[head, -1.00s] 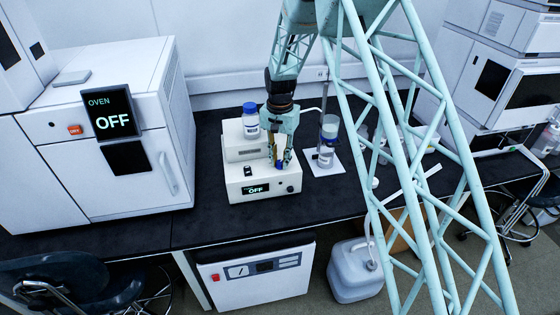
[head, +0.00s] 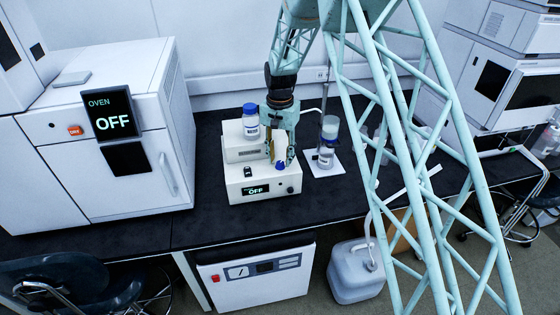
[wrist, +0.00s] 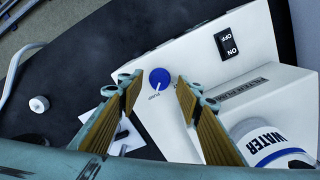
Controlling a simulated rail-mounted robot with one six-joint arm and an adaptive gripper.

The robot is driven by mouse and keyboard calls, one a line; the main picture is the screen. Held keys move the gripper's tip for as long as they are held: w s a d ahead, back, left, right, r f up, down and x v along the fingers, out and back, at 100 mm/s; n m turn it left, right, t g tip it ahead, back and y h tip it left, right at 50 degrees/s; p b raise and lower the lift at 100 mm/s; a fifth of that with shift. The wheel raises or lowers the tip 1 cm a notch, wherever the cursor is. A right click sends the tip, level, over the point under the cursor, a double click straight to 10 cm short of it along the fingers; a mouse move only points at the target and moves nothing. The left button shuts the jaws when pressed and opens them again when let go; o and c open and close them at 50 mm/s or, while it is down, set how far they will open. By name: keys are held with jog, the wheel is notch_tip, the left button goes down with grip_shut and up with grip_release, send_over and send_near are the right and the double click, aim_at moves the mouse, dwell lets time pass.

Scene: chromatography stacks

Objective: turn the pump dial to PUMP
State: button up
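The pump (head: 236,193) is a white two-tier box on the black bench. Its front display (head: 255,190) reads OFF. The blue round dial (wrist: 160,78) has a white pointer mark and sits on the white top face, with a small printed label beside it. The dial also shows in the head view (head: 281,166) below my gripper. My gripper (wrist: 160,82) is open, with one yellow-padded finger on each side of the dial and visible gaps to it. I cannot tell how high the fingertips are above the face.
A black ON/OFF rocker switch (wrist: 228,43) is on the same face. A blue-capped water bottle (head: 251,124) stands on the pump's upper tier. A stand with a glass vessel (head: 328,140) is close on the right. The oven (head: 80,150) is at left; bench between is clear.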

notch_tip(320, 180, up, 10)
dwell(0.6)
notch_tip(320, 180, up, 16)
jog(key=n+t+b, duration=0.1)
send_over(281, 164)
jog(key=s+d, duration=0.8)
jog(key=s, duration=0.2)
jog(key=s+d+r+n+t, duration=0.1)
jog(key=s+d+r, duration=0.35)
jog(key=s, duration=0.25)
jog(key=s+d+r, duration=0.3)
jog(key=s+r, duration=0.2)
jog(key=s, duration=0.1)
jog(key=s+d+b, duration=0.1)
jog(key=s+d, duration=0.2)
jog(key=s, duration=0.8)
jog(key=s+d+n+t, duration=0.1)
jog(key=s+d, duration=0.1)
jog(key=s, duration=0.9)
jog(key=s+d+n+t+b, duration=0.1)
jog(key=s+d, duration=0.2)
jog(key=s, duration=0.8)
jog(key=shift+s+d+r+b, duration=0.15)
jog(key=shift+s+d+b, duration=0.05)
jog(key=shift+d+b, duration=0.1)
